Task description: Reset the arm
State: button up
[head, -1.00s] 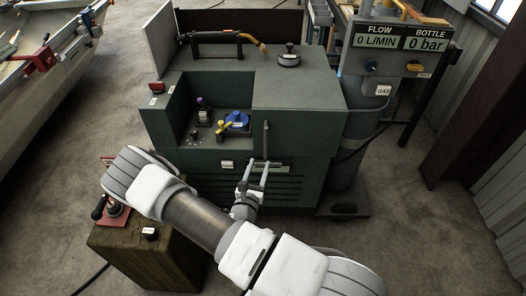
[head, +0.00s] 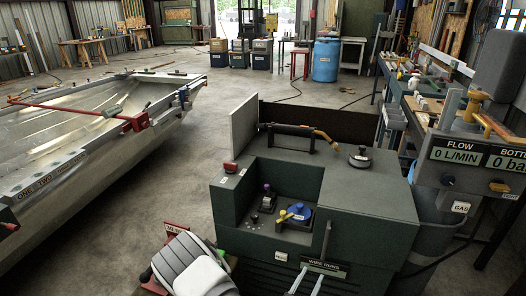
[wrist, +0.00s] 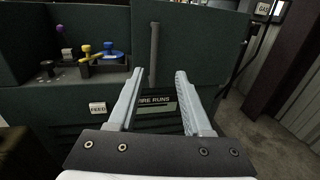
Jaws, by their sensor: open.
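My gripper (wrist: 158,108) is open, its two pale fingers apart and nothing between them in the wrist view. It points at the front of the green welding machine (wrist: 60,110), near a vertical handle (wrist: 154,52) and a plate reading "WIRE RUNS" (wrist: 158,103). In the head view only the finger ends of my gripper (head: 305,284) show at the bottom edge, below the machine's handle (head: 326,240). Part of my white and grey arm shows at the bottom left. I cannot tell whether the fingers touch the machine.
An aluminium boat hull (head: 90,150) lies to the left. A gas bottle (head: 432,228) with a flow and bottle display (head: 480,154) stands at the right. Workbenches (head: 420,105) run along the right wall. A blue barrel (head: 326,60) stands far back. Concrete floor is clear behind the machine.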

jog(key=s+d+r+m+g+h+p, duration=0.1)
jog(key=s+d+r+m+g, duration=0.2)
jog(key=r+m+g, duration=0.3)
jog(key=s+d+r+m+g+h+p, duration=0.1)
jog(key=s+d+r+m+g, duration=0.1)
jog(key=s+r+m+g, duration=0.4)
jog(key=s+d+r+m+g+h+p, duration=0.1)
jog(key=d+r+m+g, duration=0.2)
jog(key=r+m, duration=0.5)
jog(key=s+a+r+m+t+y+p, duration=0.1)
jog(key=s+a+r+m+t+y, duration=0.2)
jog(key=r, duration=0.7)
jog(key=s+a+r+m+t+y+p, duration=0.2)
jog(key=s+a+r+m+y, duration=0.3)
jog(key=r+y, duration=0.5)
jog(key=s+a, duration=0.2)
jog(key=a, duration=0.1)
jog(key=shift+s+a+r+m+t, duration=0.15)
jog(key=shift+a+r+m+t, duration=0.2)
jog(key=shift+r+m+t, duration=0.05)
